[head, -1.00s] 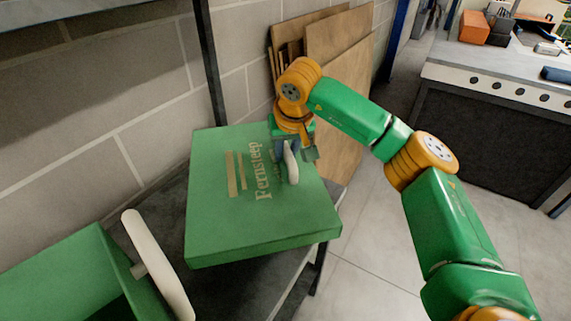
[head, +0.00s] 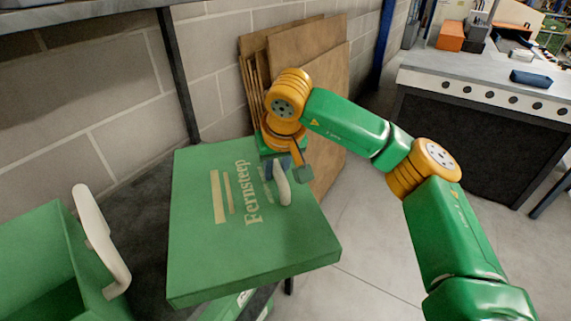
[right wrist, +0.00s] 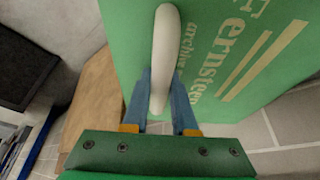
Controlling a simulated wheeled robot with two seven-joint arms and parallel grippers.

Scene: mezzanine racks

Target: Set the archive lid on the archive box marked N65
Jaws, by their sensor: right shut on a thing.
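The green archive lid (head: 205,255), printed "Fernsteep", has a pale handle (head: 284,186) on its top. My right gripper (head: 279,172) is shut on this handle; in the right wrist view the blue fingers (right wrist: 160,100) stand on both sides of the handle (right wrist: 164,50). The lid is held roughly flat, slightly tilted. An open green box (head: 40,235) with a pale handle (head: 100,235) on its side stands at the lower left, partly cut off. No N65 mark is readable on it. A green object (head: 232,305) shows partly under the lid's front edge. My left gripper is not in view.
A dark shelf (head: 140,235) with a black upright post (head: 178,75) runs along the block wall. Brown boards (head: 310,55) lean on the wall behind my right gripper. A workbench (head: 480,85) stands at the back right. Open floor lies right of the lid.

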